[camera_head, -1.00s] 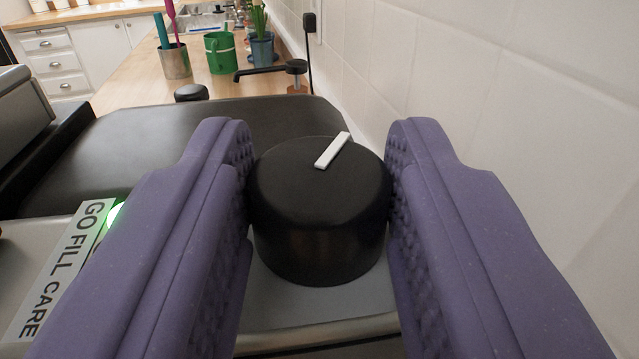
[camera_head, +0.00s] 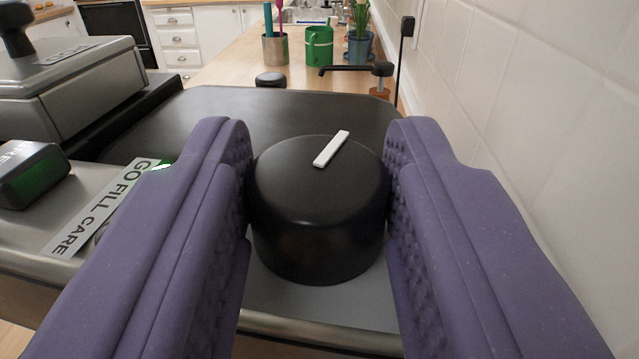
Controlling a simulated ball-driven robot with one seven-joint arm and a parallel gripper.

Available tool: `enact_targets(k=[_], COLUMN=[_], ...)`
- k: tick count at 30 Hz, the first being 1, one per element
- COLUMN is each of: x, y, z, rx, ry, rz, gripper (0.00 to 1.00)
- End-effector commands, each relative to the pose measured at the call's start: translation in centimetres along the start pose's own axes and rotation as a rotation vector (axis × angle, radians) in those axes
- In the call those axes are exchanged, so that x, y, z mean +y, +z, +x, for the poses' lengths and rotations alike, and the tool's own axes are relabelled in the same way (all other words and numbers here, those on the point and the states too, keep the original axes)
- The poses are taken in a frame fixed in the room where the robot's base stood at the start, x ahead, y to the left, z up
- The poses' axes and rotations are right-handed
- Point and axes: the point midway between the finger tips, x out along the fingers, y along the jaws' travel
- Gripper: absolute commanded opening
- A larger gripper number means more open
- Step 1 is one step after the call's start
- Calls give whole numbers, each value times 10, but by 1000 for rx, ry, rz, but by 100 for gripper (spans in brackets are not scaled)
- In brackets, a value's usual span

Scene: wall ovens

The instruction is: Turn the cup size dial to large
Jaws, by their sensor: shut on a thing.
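The cup size dial (camera_head: 318,225) is a black round knob with a white marker line (camera_head: 331,149) on its top. The line points up and to the right in the picture. The dial stands on the right end of the grey machine top. My gripper (camera_head: 319,190) has its purple padded fingers on the left and right sides of the dial and is shut on it. Any size marks around the dial are hidden or not readable.
A black box with a green side (camera_head: 30,175) is farther left. A white tiled wall (camera_head: 530,130) is close on the right. A green mug (camera_head: 319,46) stands on the wooden counter behind.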

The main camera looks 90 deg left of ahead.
Motion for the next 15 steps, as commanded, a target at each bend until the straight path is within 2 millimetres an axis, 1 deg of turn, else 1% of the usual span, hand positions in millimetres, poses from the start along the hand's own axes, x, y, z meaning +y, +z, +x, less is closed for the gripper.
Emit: enact_targets(k=[2, 3, 6, 15], x=[0, 0, 0, 0], y=[2, 2, 2, 0], z=[0, 0, 0, -2], rx=[-2, -2, -2, -1], ry=[0, 0, 0, 1], rz=[3, 3, 2, 1], gripper=[8, 44, 64, 64])
